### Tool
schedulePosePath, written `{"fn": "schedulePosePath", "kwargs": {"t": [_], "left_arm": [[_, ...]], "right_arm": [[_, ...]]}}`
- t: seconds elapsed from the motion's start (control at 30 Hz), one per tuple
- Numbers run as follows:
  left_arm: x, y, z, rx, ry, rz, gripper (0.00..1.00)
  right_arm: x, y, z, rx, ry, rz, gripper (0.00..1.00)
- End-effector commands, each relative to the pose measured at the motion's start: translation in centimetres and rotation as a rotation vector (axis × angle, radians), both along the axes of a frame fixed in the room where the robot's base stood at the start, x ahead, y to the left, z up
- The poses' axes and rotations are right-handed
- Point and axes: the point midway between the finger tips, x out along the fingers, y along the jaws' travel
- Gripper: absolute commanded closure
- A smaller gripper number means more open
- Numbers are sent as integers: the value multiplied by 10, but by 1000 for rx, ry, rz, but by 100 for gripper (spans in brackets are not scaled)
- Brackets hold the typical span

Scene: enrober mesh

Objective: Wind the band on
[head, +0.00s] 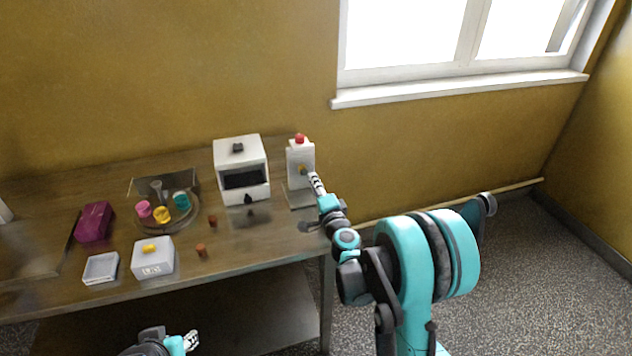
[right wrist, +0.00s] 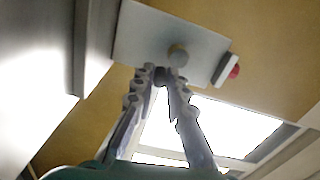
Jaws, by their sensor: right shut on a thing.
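A white upright unit (head: 301,154) with a red button (head: 299,139) on top stands at the right end of the table. A small yellowish crank handle (head: 302,169) is on its front. My right gripper (head: 311,175) reaches in from the right and is shut on the handle. In the right wrist view my right gripper's fingertips (right wrist: 160,76) close around a small dark piece, beside a round stub (right wrist: 178,55) on the unit's face. My left gripper (head: 191,341) is low at the front, below the table edge; its jaws are too small to read. I cannot make out the band.
A white box (head: 240,149) with a dark opening stands left of the unit. A round tray (head: 190,220) holds pink, yellow and teal pots. A magenta box (head: 94,222), a white dish (head: 101,267), a pale box (head: 153,261) and two brown pieces (head: 213,221) stand on the table.

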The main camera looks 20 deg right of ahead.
Motion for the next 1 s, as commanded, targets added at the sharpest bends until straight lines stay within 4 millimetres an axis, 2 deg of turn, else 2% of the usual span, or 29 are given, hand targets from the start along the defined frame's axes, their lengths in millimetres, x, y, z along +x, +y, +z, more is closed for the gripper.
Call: {"fn": "schedulePosePath", "kwargs": {"t": [1.0], "left_arm": [[0, 0, 0, 0, 0, 0, 66]], "right_arm": [[-1, 25, -11, 963, 33, 0, 100]]}}
